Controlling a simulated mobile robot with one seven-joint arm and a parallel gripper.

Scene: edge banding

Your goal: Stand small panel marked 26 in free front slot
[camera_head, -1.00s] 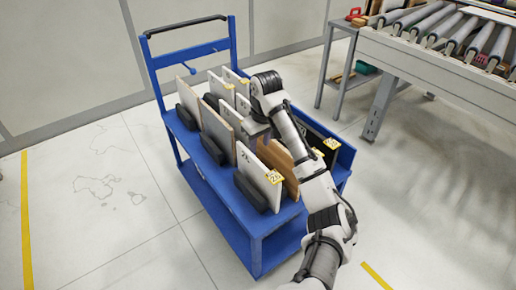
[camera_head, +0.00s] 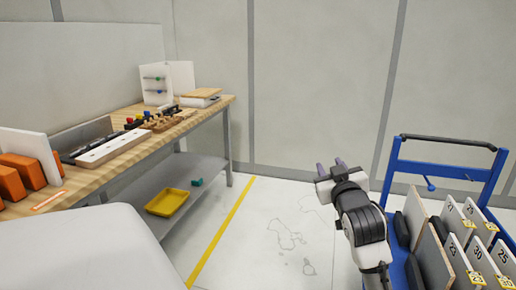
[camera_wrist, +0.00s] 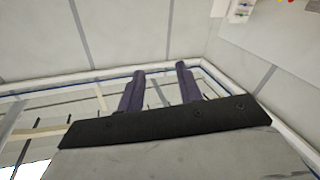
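My gripper (camera_head: 330,168) is raised over the floor left of the blue cart (camera_head: 396,180). In the wrist view my gripper (camera_wrist: 158,68) has its two dark fingers apart with nothing between them. Several upright panels stand on the cart, cut off by the right edge of the head view. Among them are white panels with yellow tags, one reading 25 (camera_head: 503,256) and one seemingly 30 (camera_head: 478,254). I cannot make out a panel marked 26 or a free front slot; part of the cart is out of view.
A wooden workbench (camera_head: 112,152) at left holds orange blocks (camera_head: 27,170), a white panel (camera_head: 30,148) and small tools. A yellow tray (camera_head: 167,202) sits on its lower shelf. Floor between bench and cart is clear. A grey wall stands behind.

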